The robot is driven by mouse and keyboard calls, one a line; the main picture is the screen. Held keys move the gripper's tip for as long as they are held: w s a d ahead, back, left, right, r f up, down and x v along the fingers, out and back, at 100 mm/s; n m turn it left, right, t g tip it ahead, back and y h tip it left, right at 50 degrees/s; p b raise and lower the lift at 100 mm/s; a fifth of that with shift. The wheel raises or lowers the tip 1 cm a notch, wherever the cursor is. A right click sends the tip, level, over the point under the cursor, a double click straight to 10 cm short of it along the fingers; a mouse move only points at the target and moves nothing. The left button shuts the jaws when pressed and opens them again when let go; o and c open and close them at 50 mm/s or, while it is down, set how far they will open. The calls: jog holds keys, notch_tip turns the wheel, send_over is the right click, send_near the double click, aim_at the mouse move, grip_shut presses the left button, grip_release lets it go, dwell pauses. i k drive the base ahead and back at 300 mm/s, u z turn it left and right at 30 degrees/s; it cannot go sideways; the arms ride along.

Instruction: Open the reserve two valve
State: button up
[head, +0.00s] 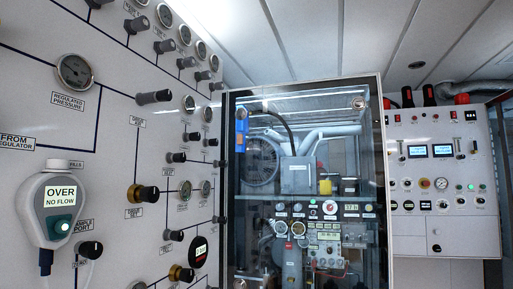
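A white fill panel (110,120) with black flow lines fills the left side of the head view. It carries several valve knobs. Grey-black knobs (137,24) and (164,46) sit along its upper part beside round gauges. A larger black knob (154,97) is right of the regulated pressure gauge (75,71). A black knob on a brass base (143,194) is lower down. The small labels are too blurred or oblique to read, so I cannot tell which knob is the reserve two valve or how it is set. My gripper is not in view.
An analyser reading "OVER NO FLOW" (61,204) juts from the panel at lower left, with a cable and tube below. A glass-fronted cabinet of machinery (377,200) stands straight ahead. A white control panel (440,235) with displays is at right.

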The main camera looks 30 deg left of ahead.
aim_at(214, 142)
jog(key=u, duration=0.25)
jog(key=i, duration=0.95)
jog(key=u, duration=0.95)
jog(key=i, duration=0.4)
jog(key=u, duration=0.3)
jog(key=k, duration=0.9)
jog(key=u, duration=0.2)
jog(key=i, duration=0.9)
jog(key=z, duration=0.1)
